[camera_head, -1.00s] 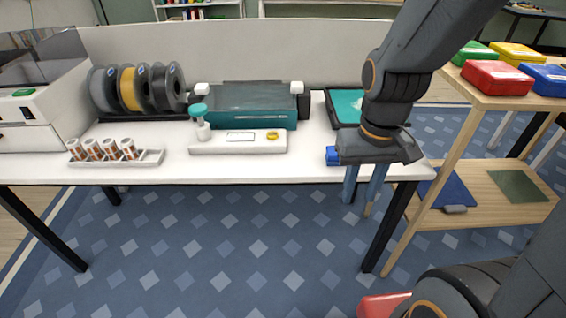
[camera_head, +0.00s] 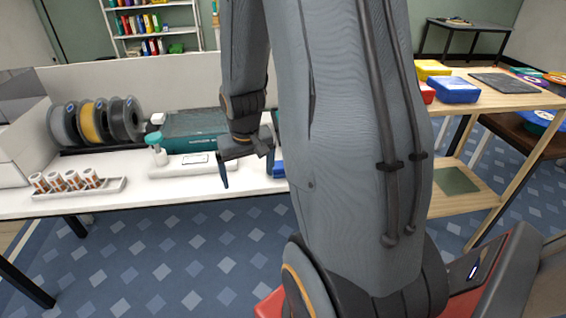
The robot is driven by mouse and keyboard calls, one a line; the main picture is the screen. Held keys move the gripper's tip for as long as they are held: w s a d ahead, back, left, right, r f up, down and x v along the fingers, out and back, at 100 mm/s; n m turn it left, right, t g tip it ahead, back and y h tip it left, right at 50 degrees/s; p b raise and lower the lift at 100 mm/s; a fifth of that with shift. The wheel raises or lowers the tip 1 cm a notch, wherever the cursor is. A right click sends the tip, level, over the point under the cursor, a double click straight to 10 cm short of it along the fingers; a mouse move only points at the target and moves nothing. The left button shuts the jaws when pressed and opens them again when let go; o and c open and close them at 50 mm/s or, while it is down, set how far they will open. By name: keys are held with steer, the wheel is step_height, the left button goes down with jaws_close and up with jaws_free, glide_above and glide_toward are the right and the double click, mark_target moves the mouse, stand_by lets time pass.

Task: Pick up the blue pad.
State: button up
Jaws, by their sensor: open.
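Several blue things could be the blue pad, and I cannot tell which is meant. A blue box-like piece (camera_head: 455,92) lies on top of the wooden shelf unit. Another small blue piece (camera_head: 278,168) shows at the white table's right part, mostly hidden by my arm. A flat blue sheet seen earlier on the shelf unit's lower board is now hidden behind my arm. My gripper (camera_head: 247,172) is open and empty, pointing down over the front of the white table, left of the small blue piece.
The white table (camera_head: 130,200) bears spools (camera_head: 95,122), a tray of small rolls (camera_head: 80,188), a white dispenser (camera_head: 155,150) and a teal machine (camera_head: 195,130). Red (camera_head: 427,93) and yellow (camera_head: 432,68) boxes lie on the shelf unit (camera_head: 485,125), with a green sheet (camera_head: 457,181) below.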

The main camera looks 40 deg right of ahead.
steer(key=w+d+f+m+p, duration=0.1)
steer(key=d, duration=0.4)
steer(key=w+d+f+m+t+h+p, duration=0.1)
steer(key=d+f, duration=0.1)
steer(key=d, duration=0.4)
steer(key=w+d+f+m+p, duration=0.1)
steer(key=d+f, duration=0.1)
steer(key=d, duration=0.4)
steer(key=shift+w+t, duration=0.15)
steer(key=shift+t, duration=0.25)
steer(key=shift+w+p+x, duration=0.2)
steer(key=shift+p+x, duration=0.7)
steer(key=shift+x, duration=1.85)
steer(key=shift+d+r, duration=0.1)
steer(key=shift+d, duration=0.1)
steer(key=c, duration=1.1)
